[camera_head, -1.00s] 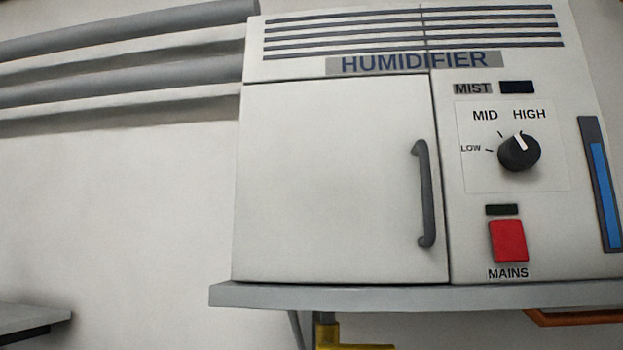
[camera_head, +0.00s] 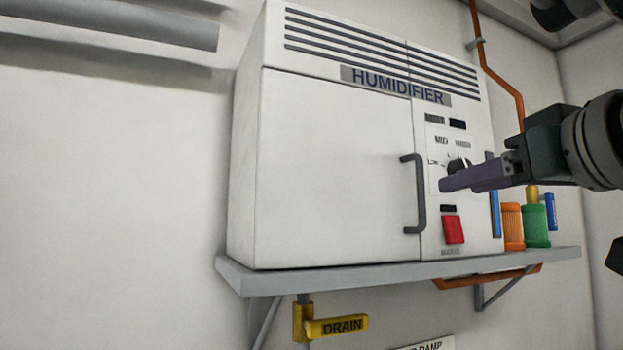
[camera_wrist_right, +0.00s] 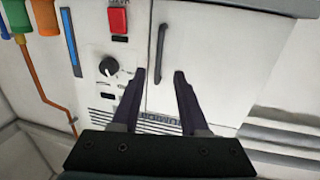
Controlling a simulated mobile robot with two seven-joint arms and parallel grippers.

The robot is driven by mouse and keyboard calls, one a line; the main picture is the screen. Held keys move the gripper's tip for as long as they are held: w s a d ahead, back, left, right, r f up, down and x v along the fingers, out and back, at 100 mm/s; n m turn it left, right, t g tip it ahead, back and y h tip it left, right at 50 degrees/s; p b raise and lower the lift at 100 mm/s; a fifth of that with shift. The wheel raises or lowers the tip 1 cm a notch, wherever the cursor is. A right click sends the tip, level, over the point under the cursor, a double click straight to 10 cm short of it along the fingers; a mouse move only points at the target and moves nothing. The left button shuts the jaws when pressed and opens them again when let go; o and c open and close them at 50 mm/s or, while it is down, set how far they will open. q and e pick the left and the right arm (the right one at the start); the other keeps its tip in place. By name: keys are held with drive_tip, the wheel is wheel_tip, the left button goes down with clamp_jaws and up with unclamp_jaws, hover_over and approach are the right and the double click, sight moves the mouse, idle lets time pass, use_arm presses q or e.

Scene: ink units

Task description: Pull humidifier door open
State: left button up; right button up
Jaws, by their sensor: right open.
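The humidifier is a white cabinet on a grey shelf. Its flat door (camera_head: 335,165) is shut in the head view, with a dark vertical bar handle (camera_head: 418,195) near its right edge. My right gripper (camera_head: 447,185) comes in from the right in front of the control panel, just right of the handle and level with its upper part. In the right wrist view, which is upside down, the two dark fingers of the right gripper (camera_wrist_right: 159,76) are spread apart with nothing between them. The handle (camera_wrist_right: 161,50) lies beyond the fingertips, between their lines. My left gripper is not in view.
The control panel has a black knob (camera_head: 458,165) and a red switch (camera_head: 453,230). The shelf (camera_head: 330,278) juts out below. Orange (camera_head: 513,227) and green (camera_head: 536,226) containers stand right of the cabinet. A yellow drain lever (camera_head: 337,325) hangs below.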

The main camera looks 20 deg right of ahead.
sight(422, 183)
drive_tip(key=w+p, duration=0.2)
drive_tip(key=w, duration=0.1)
drive_tip(key=w+d+r+p, duration=0.1)
drive_tip(key=w+p, duration=0.1)
drive_tip(key=w, duration=0.1)
drive_tip(key=w+p, duration=0.3)
drive_tip(key=shift+w+d+r, duration=0.15)
drive_tip(key=shift+w+r, duration=0.05)
drive_tip(key=shift+r, duration=0.15)
clamp_jaws()
idle(0.5)
idle(0.7)
